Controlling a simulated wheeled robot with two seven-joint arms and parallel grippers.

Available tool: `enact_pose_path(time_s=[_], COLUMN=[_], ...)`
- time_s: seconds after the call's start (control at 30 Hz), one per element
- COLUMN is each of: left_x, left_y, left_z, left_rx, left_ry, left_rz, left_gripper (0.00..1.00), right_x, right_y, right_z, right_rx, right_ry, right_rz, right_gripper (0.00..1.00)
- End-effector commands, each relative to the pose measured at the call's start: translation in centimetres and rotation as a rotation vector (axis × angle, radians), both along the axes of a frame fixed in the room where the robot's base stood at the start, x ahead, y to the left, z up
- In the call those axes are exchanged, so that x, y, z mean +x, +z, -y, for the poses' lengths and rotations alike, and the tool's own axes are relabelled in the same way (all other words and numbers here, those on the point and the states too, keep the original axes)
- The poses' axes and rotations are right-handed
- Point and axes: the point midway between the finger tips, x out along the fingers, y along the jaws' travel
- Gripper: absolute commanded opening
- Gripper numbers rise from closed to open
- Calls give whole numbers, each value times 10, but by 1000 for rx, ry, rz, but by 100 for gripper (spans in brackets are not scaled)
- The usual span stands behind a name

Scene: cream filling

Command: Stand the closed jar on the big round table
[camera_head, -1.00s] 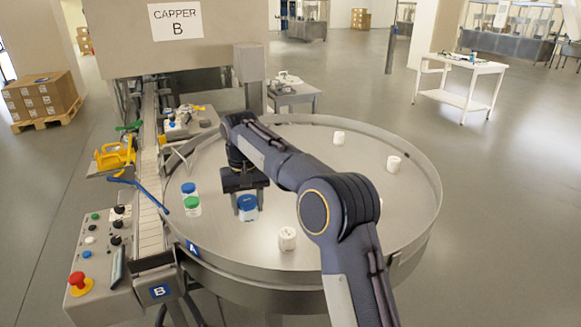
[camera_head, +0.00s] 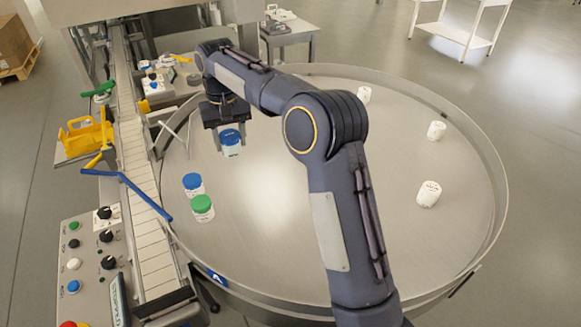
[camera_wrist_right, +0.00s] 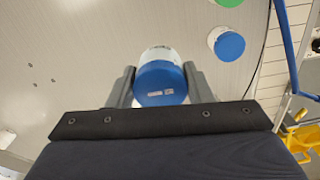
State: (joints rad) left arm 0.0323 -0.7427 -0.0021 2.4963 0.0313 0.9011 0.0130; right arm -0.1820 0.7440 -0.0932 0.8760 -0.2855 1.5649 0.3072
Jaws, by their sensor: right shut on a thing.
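My right gripper (camera_head: 229,136) is shut on a white jar with a blue lid (camera_head: 230,142) above the left part of the big round table (camera_head: 270,215). The jar also shows between the fingers in the right wrist view (camera_wrist_right: 161,84). It looks about upright; I cannot tell whether its base touches the table. Another blue-lidded jar (camera_head: 193,183) and a green-lidded jar (camera_head: 203,208) stand close together nearer the table's left front edge. My left gripper is not in view.
Several white jars without coloured lids, one of them (camera_head: 428,194) nearest, stand along the right side. A raised rim (camera_head: 495,170) surrounds the table. A conveyor (camera_head: 140,180) with a blue guide bar (camera_head: 140,192) runs along the left. The table's middle front is clear.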

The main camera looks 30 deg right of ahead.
Motion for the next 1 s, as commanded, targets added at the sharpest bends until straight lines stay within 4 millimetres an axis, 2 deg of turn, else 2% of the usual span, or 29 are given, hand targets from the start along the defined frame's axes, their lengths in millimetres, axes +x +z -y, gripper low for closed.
enact_pose_path(time_s=[0.17,0.37,0.5,0.63,0.87,1.0], left_x=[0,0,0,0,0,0], left_y=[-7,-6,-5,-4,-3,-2], left_z=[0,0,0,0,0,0], left_rx=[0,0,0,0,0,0], left_ry=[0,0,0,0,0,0], left_rz=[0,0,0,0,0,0], left_gripper=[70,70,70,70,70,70], right_x=[-35,-78,-99,-112,-124,-122], right_y=[-15,-34,-63,-80,-97,-118], right_z=[11,24,30,34,38,38], right_rx=[1,1,1,0,-1,0], right_ry=[-1,-1,-2,-2,-1,-1], right_rz=[-1,0,-3,-2,-2,-3], right_gripper=[22,22,22,22,22,22])
